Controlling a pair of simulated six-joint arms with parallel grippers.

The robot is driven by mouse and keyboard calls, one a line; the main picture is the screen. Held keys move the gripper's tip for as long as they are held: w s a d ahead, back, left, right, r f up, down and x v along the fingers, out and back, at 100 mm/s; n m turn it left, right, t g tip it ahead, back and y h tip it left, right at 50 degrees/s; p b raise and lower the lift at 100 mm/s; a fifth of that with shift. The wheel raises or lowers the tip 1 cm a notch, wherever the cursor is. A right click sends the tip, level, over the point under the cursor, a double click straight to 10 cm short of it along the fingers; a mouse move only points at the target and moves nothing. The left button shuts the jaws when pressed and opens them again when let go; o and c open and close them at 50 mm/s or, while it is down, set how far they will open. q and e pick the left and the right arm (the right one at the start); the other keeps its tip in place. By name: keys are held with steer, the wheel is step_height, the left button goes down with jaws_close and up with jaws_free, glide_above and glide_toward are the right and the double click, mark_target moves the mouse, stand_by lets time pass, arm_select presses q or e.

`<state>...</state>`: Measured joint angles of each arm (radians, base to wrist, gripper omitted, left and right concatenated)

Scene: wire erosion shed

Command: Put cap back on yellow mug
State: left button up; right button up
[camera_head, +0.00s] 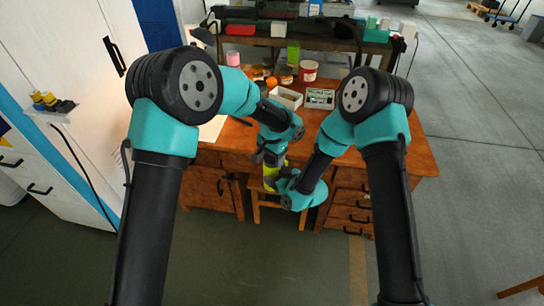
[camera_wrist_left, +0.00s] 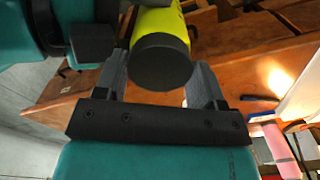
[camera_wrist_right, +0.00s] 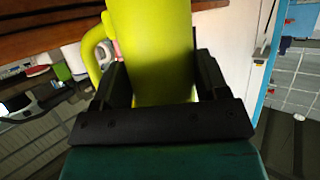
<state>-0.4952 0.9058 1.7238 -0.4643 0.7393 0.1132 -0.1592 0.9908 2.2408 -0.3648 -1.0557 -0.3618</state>
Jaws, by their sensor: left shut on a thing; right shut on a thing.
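The yellow mug (camera_wrist_right: 150,50) fills the space between the fingers of my right gripper (camera_wrist_right: 155,80), which is shut on its body. Its handle shows on the left in the right wrist view. In the left wrist view, my left gripper (camera_wrist_left: 158,75) is shut on the dark round cap (camera_wrist_left: 160,66), which sits in line with the end of the yellow mug (camera_wrist_left: 163,22). Whether the cap is seated or a small gap remains cannot be told. In the head view, the mug (camera_head: 270,173) is a small yellow patch between my two grippers, largely hidden by them.
The wooden desk (camera_head: 400,150) stands behind the grippers, with a stool (camera_head: 262,213) in front. On the desk are a white tray (camera_head: 287,98), a box of small parts (camera_head: 320,98) and several jars (camera_head: 308,71). Floor is free at the front.

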arm_select(q)
steer(key=o, duration=1)
steer(key=shift+r, duration=0.1)
steer(key=shift+r, duration=2.2)
steer(key=shift+c, duration=0.2)
steer(key=shift+r, duration=0.25)
steer(key=shift+c, duration=0.8)
steer(key=shift+r+n, duration=0.9)
steer(key=shift+r, duration=0.6)
steer(key=shift+c, duration=0.4)
steer(key=shift+f, duration=0.1)
